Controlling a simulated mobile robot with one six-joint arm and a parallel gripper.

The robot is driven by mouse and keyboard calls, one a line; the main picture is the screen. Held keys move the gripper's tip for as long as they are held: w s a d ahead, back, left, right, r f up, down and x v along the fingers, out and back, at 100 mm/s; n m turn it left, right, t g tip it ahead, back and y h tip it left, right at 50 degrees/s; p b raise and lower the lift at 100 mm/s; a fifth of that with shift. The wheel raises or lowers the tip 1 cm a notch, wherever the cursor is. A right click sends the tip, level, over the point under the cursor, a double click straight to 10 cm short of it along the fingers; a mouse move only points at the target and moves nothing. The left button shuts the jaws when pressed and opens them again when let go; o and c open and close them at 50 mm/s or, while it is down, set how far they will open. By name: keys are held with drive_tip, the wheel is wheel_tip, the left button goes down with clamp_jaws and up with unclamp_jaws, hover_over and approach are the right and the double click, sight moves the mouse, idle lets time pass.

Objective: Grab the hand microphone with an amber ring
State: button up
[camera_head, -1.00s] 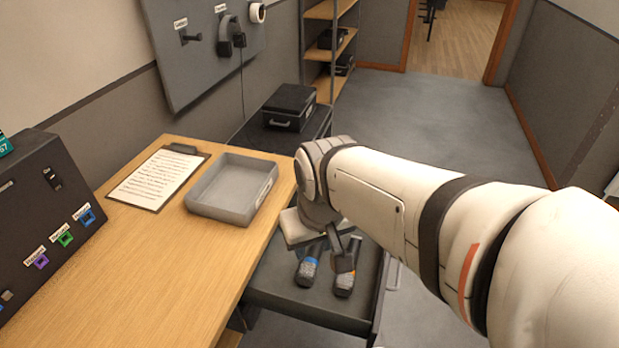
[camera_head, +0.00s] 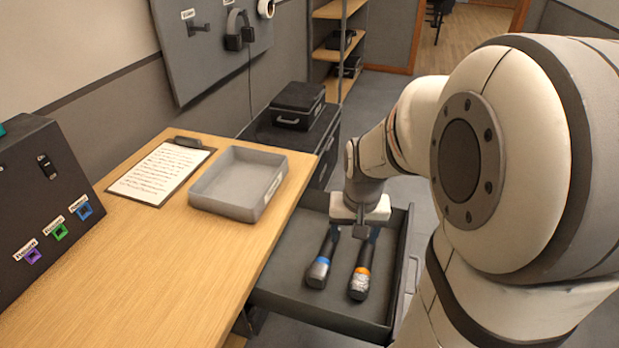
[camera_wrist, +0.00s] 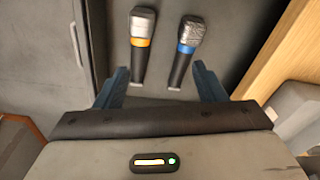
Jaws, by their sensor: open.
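The microphone with the amber ring (camera_head: 362,271) lies in the open drawer (camera_head: 292,302), its head toward the drawer's front in the picture. It also shows in the wrist view (camera_wrist: 140,47), left of centre. A second microphone with a blue ring (camera_head: 322,258) lies beside it on its left, and on its right in the wrist view (camera_wrist: 184,52). My gripper (camera_head: 366,232) hangs over the far part of the drawer, near the handle ends. In the wrist view my gripper's fingers (camera_wrist: 160,84) are wide apart, with nothing between them held.
The wooden desk (camera_head: 160,285) borders the drawer on the left. On it are a grey tray (camera_head: 228,207), a clipboard (camera_head: 160,172) and a control panel (camera_head: 38,190). A black case (camera_head: 298,105) stands behind the drawer. The drawer walls surround both microphones.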

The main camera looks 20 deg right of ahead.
sight(364, 265)
drive_tip(key=w+d+f+m+b, duration=0.1)
drive_tip(key=d+f, duration=0.1)
drive_tip(key=f, duration=0.2)
drive_tip(key=w+d+f+m+b, duration=0.1)
drive_tip(key=f, duration=0.4)
drive_tip(key=w+d+f+g+b, duration=0.1)
drive_tip(key=d+f, duration=0.1)
drive_tip(key=f, duration=0.2)
drive_tip(key=shift+w+d+f+m, duration=0.15)
drive_tip(key=shift+w+d+m, duration=0.15)
drive_tip(key=shift+w+m, duration=0.1)
drive_tip(key=f, duration=0.2)
drive_tip(key=f+b, duration=0.1)
drive_tip(key=f, duration=0.2)
drive_tip(key=f+b, duration=0.1)
drive_tip(key=f, duration=0.1)
drive_tip(key=shift+d+f, duration=0.3)
drive_tip(key=shift+f, duration=0.05)
drive_tip(key=c, duration=1.2)
